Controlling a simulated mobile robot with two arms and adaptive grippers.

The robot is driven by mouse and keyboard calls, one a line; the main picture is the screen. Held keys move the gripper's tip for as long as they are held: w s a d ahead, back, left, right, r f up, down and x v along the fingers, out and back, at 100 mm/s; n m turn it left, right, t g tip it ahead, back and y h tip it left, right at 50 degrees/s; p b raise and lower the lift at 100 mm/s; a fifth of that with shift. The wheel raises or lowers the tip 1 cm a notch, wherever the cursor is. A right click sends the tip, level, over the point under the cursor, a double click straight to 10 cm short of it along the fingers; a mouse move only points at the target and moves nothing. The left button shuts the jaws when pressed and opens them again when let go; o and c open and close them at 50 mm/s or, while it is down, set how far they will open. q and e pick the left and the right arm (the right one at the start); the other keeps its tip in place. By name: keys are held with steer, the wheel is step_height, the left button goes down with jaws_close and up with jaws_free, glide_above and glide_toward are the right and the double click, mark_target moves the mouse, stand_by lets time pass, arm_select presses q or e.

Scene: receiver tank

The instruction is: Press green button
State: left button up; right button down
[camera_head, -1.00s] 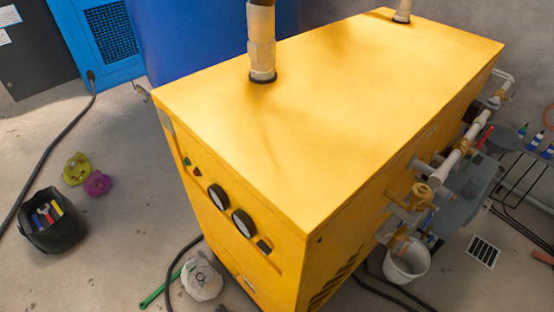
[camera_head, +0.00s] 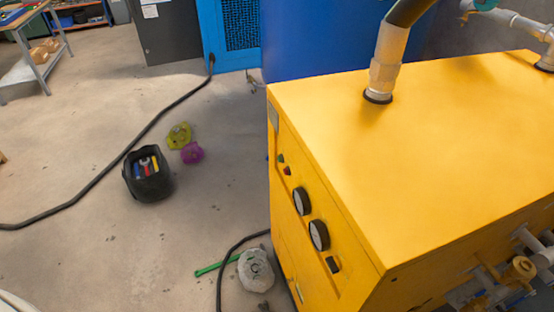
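The yellow machine (camera_head: 430,140) fills the right side of the head view. Its left-facing front panel carries a small green button (camera_head: 281,158) near the upper far end. A small red button (camera_head: 287,171) sits just below it. Two round gauges (camera_head: 302,201) and a dark switch (camera_head: 333,265) follow along the panel toward me. The panel is seen at a steep angle. Neither of my grippers is in view.
A black hose (camera_head: 110,165) runs across the floor at left. A black tool bag (camera_head: 148,178), yellow-green and purple items (camera_head: 192,153), a grey stone-like lump (camera_head: 256,270) and a green tool (camera_head: 215,267) lie on the floor.

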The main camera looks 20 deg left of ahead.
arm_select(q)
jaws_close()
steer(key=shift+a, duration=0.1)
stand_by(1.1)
